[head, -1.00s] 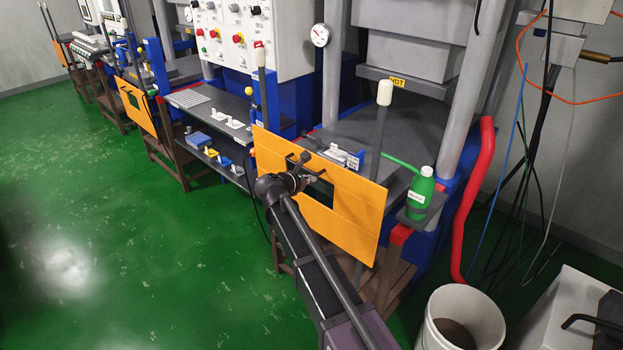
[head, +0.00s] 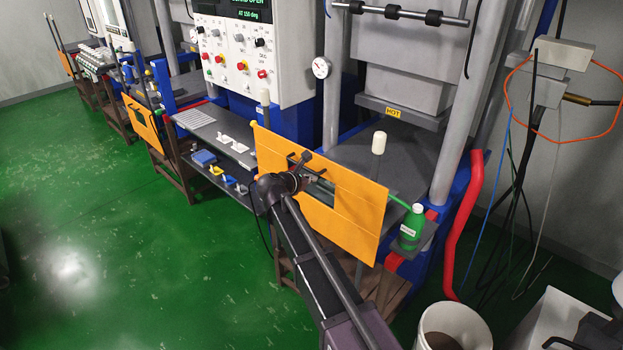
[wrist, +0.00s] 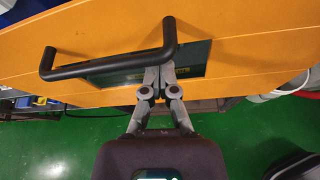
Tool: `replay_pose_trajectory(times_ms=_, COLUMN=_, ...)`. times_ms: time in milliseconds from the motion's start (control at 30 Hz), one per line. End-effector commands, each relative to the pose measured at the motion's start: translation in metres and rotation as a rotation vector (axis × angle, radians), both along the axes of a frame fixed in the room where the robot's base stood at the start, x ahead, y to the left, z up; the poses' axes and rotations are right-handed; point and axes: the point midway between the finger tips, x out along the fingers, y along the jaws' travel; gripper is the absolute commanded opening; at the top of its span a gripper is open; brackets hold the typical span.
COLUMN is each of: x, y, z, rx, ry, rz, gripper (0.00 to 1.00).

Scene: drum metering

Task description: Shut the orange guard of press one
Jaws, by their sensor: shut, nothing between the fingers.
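The nearest orange guard (head: 345,211) is a flat panel with a dark window, in front of the nearest press (head: 405,70); I see no number on that press. The guard stands between two posts with white caps, the right cap (head: 379,143) showing above its top edge. The guard's black bar handle (wrist: 110,58) crosses the window in the wrist view. My gripper (wrist: 154,85) is shut and empty, its fingertips in front of the window, just under the handle's right part. Whether they touch the handle I cannot tell. In the head view my gripper (head: 308,181) partly hides the window.
A green bottle (head: 412,228) stands on a small shelf right of the guard. A red pipe (head: 462,225) and a white bin (head: 447,328) are further right. A control panel (head: 240,50) shows partly cut-off text ending "OPEN". Green floor (head: 150,260) is clear at left.

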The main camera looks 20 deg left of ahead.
Motion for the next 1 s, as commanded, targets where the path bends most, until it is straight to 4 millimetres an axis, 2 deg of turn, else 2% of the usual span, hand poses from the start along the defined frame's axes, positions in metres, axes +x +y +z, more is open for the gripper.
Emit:
replay_pose_trajectory(times_ms=33, x=0.0, y=0.0, z=0.016, rx=-0.002, ry=-0.002, rz=0.0, gripper=0.0)
replay_pose_trajectory(times_ms=400, x=0.001, y=-0.001, z=0.061, rx=-0.001, ry=-0.002, rz=0.0, gripper=0.0)
replay_pose_trajectory(times_ms=633, x=0.001, y=-0.001, z=0.074, rx=-0.001, ry=-0.002, rz=-0.001, gripper=0.0)
replay_pose_trajectory(times_ms=1000, x=0.002, y=-0.001, z=0.076, rx=-0.003, ry=-0.004, rz=-0.001, gripper=0.0)
